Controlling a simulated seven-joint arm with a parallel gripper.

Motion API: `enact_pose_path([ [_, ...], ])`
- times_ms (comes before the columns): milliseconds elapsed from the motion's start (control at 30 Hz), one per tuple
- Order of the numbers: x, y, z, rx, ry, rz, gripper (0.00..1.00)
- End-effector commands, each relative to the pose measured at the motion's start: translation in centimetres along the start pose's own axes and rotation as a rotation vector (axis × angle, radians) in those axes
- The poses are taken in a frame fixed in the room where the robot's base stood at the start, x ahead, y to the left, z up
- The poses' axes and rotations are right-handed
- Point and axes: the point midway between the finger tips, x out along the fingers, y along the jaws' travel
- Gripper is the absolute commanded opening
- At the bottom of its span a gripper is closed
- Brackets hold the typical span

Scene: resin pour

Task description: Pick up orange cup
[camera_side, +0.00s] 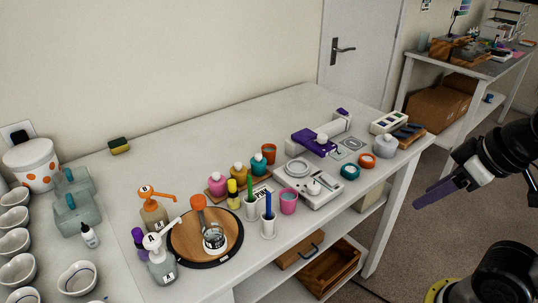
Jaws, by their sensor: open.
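My gripper (433,195), with purple fingers, is at the right, off the table's right edge and well away from the cup. It is open, with nothing seen between its fingers. The fingers overlap from this side, so the gap between them is hard to see.
A wooden turntable (232,250) is front left.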

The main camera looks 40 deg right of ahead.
Motion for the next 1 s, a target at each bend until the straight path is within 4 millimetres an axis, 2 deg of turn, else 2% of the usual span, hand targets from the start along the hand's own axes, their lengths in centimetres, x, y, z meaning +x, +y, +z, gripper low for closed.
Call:
enact_pose_path([
  [67,0.0,0.0,0.0,0.000,0.000,0.000,0.52],
  [200,0.0,0.0,0.0,0.000,0.000,0.000,0.77],
  [300,0.0,0.0,0.0,0.000,0.000,0.000,0.91],
  [600,0.0,0.0,0.0,-0.014,0.000,0.000,0.91],
  [767,-0.1,0.1,0.1,-0.180,-0.008,0.003,0.91],
  [867,-1.4,0.4,-1.4,-0.395,0.022,0.024,0.91],
  [1000,-3.6,1.1,-5.7,-0.748,0.040,0.071,0.91],
])
